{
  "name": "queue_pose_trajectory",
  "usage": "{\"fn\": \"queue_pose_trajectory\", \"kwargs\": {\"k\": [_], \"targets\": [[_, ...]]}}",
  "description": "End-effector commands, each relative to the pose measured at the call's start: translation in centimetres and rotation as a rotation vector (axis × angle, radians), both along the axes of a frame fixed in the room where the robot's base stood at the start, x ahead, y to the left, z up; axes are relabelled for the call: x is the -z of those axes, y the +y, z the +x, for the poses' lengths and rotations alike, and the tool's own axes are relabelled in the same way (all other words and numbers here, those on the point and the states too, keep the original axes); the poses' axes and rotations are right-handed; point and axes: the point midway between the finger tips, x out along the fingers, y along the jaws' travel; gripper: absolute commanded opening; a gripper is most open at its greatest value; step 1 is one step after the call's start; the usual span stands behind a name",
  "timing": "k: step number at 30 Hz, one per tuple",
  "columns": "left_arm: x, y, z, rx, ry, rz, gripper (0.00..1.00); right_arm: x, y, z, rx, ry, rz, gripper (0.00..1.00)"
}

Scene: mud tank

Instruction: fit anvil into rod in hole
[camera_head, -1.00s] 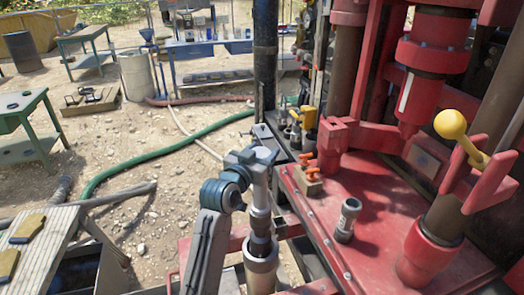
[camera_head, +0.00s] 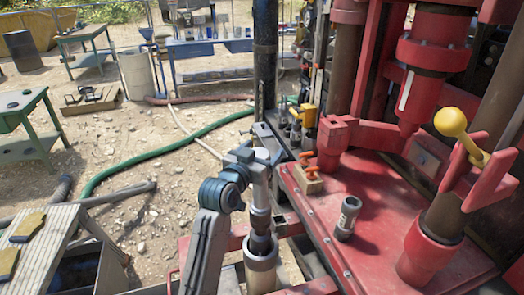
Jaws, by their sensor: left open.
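A steel rod (camera_head: 260,222) stands upright in the pale round casing of the hole (camera_head: 262,277), at the bottom centre of the head view. A narrower grey piece (camera_head: 259,190), perhaps the anvil, stands in line on top of the rod. I cannot tell how deep it sits. My left gripper (camera_head: 257,154) is open at the upper end of this piece, its arm rising from the bottom edge. I cannot tell whether the fingers touch it. My right gripper is out of view.
The red rig deck (camera_head: 390,225) and its columns fill the right side. A yellow-knobbed lever (camera_head: 455,130) stands right. A green hose (camera_head: 150,155) crosses the gravel at left.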

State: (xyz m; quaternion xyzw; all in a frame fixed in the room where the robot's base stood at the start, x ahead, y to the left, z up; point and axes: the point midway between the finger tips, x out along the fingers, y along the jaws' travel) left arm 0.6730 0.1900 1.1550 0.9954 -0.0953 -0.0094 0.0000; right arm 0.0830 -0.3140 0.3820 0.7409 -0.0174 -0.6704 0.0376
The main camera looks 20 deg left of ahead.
Motion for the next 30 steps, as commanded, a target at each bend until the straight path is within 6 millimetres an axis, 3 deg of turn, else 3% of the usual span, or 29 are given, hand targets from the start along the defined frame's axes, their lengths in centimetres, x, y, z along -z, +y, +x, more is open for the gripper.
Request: {"fn": "queue_pose_trajectory", "kwargs": {"k": [15, 21, 30], "targets": [[-0.1, 1.7, -9.0, -0.001, -0.004, 0.002, 0.77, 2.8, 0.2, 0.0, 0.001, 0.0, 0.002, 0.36], [-0.3, 2.0, -10.2, -0.001, -0.006, 0.001, 0.77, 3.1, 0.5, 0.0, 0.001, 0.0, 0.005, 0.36], [-0.4, 1.9, -10.2, 0.0, -0.005, 0.0, 0.77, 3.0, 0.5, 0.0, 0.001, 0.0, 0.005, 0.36]]}}
